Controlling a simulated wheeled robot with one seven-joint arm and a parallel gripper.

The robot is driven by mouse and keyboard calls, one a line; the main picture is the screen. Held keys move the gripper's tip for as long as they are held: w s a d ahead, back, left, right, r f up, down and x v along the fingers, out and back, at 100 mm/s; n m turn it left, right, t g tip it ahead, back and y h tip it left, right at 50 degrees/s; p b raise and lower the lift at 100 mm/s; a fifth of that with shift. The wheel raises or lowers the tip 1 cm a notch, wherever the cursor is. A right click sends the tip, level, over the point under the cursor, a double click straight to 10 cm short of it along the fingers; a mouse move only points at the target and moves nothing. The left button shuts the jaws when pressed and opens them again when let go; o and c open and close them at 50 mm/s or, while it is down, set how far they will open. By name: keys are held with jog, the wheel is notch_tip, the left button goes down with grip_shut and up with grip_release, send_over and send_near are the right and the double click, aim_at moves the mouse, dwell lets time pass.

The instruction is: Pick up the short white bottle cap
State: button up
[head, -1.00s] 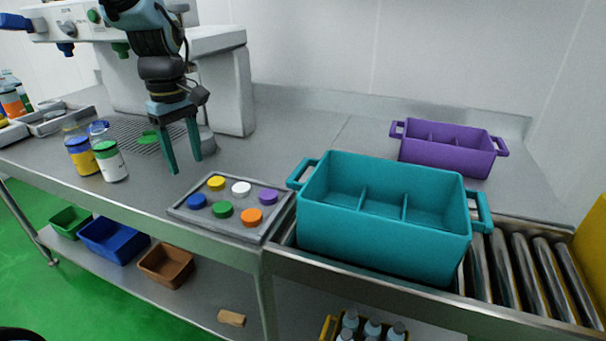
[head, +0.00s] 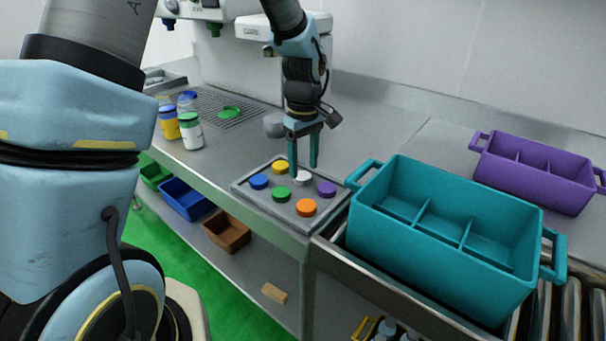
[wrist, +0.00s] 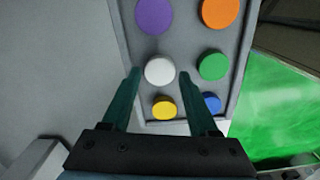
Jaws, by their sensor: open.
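The short white bottle cap (head: 303,178) lies on a grey tray (head: 243,187) among other coloured caps. In the wrist view the white cap (wrist: 160,70) shows between and just beyond the two fingertips. My gripper (head: 303,170) is open and empty, pointing down over the back of the tray. Its fingertips also show in the wrist view (wrist: 159,72). In the head view the fingers partly overlap the white cap's surroundings, and I cannot tell their exact height above the tray.
Next to the white cap lie a yellow cap (wrist: 164,108), a purple cap (wrist: 154,15) and a green cap (wrist: 213,66). An orange cap (head: 306,207) and a blue cap (head: 259,181) are also on the tray. A teal crate (head: 440,262) stands close at right.

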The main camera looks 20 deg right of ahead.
aim_at(302, 178)
jog(key=shift+f, duration=1.3)
grip_shut()
jog(key=shift+w+r, duration=0.1)
jog(key=shift+r, duration=0.05)
